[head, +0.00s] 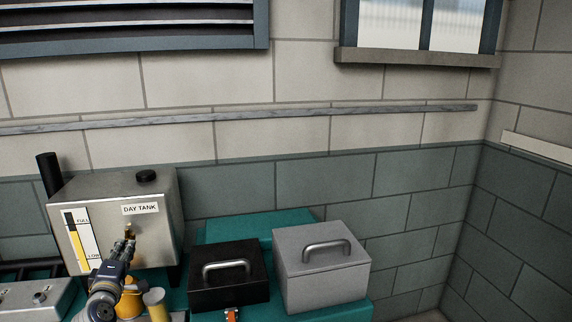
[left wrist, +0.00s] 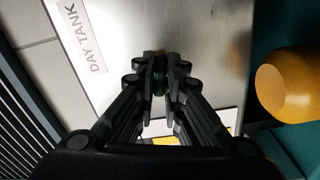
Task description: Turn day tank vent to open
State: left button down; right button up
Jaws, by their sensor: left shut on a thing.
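The day tank (head: 155,195) is a grey metal box with a "DAY TANK" label (head: 140,209) and a level gauge (head: 82,240) on its front. A small brass vent fitting (head: 128,228) sits on the front below the label. My left gripper (head: 129,246) is at this fitting. In the left wrist view my left gripper (left wrist: 160,72) is shut on a small dark green vent handle (left wrist: 160,76) in front of the tank face. The fingers hide most of the handle, so I cannot tell its exact angle. My right gripper is not in view.
A black box (head: 228,278) and a grey box (head: 320,268), both with handles, stand right of the tank on a teal surface (head: 262,226). Yellow objects (head: 155,303) stand below my left gripper. An orange-yellow rounded object (left wrist: 287,85) is close on the right in the wrist view.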

pick_arm(q)
jog(key=shift+f+n, duration=0.15)
jog(key=shift+n, duration=0.85)
jog(key=c, duration=1.6)
grip_release()
jog(key=shift+s+p, duration=0.1)
jog(key=shift+p, duration=0.25)
jog(key=shift+p+v, duration=2)
jog(key=shift+v, duration=1.95)
jog(key=o, duration=0.6)
jog(key=shift+c, duration=0.2)
